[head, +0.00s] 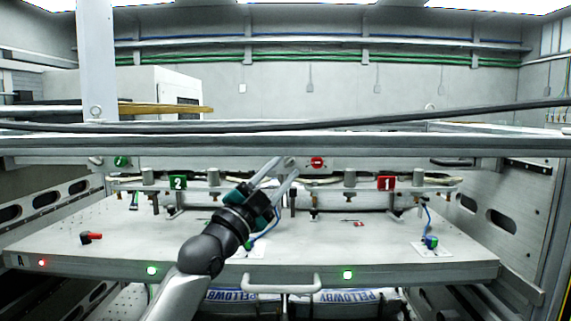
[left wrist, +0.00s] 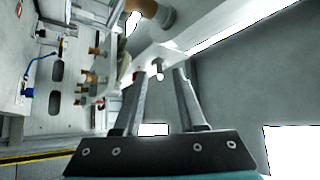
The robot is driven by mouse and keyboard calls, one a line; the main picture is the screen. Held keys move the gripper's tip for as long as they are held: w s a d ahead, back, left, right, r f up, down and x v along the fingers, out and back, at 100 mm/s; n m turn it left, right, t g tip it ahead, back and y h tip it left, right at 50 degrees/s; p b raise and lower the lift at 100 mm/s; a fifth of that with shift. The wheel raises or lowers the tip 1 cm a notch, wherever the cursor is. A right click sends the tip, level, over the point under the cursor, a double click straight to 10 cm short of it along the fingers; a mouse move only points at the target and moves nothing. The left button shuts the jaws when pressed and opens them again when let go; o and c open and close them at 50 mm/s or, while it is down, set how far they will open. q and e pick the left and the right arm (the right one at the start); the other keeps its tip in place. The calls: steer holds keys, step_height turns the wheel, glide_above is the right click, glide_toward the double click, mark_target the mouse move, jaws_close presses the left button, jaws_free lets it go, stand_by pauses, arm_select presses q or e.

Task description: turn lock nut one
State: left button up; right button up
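My left gripper (head: 284,165) reaches up over the table to the front rail of the machine. Its two fingers stand apart. In the left wrist view the open fingers (left wrist: 160,74) have a small grey stub (left wrist: 158,68) just beyond and between their tips. The stub may be a lock nut; I cannot tell whether the fingers touch it. A red plate marked 1 (head: 387,183) hangs to the right of the gripper, and a green plate marked 2 (head: 178,182) hangs to the left. My right gripper is in neither view.
A grey table (head: 370,240) spans the front, with a handle (head: 283,289) on its edge. A red-and-black item (head: 91,237) lies at the left. A blue-and-green device (head: 431,242) stands at the right. A long rail (head: 400,146) crosses above the gripper.

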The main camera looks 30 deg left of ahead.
arm_select(q)
steer(key=shift+w+d+r, duration=0.1)
steer(key=shift+w+r, duration=0.25)
steer(key=shift+w, duration=0.3)
jaws_close()
